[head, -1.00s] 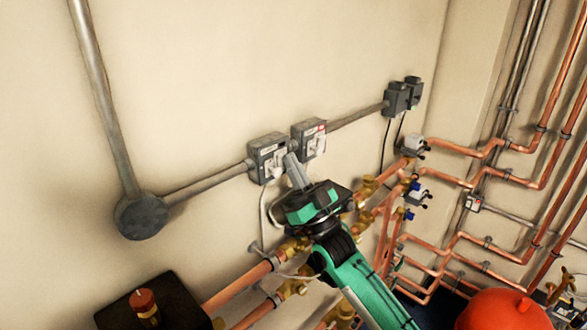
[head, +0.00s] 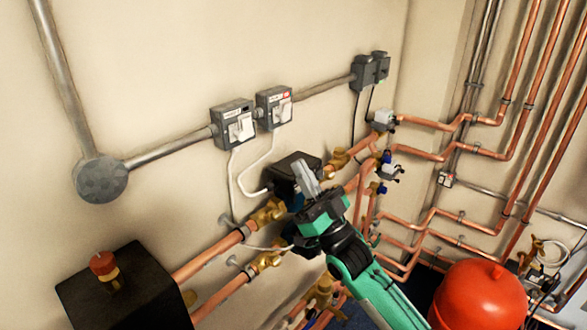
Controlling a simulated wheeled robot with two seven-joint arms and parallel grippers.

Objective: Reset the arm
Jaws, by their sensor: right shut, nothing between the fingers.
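My right gripper (head: 306,178) is in the middle of the head view, on my green and black right arm that comes in from the lower right. Its grey fingers are shut with nothing between them. They point up and stand in front of a black box (head: 283,172) on the copper pipes, partly hiding it; I cannot tell if they touch it. Two grey switch boxes with white switches, the left one (head: 234,125) and the right one (head: 274,107), are on the wall above and left of the gripper, apart from it. My left gripper is not in view.
Copper pipes (head: 206,255) with brass valves run along the wall below and beside my right arm. A red tank (head: 479,296) stands at the lower right. A black box with a red-topped fitting (head: 104,267) is at the lower left.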

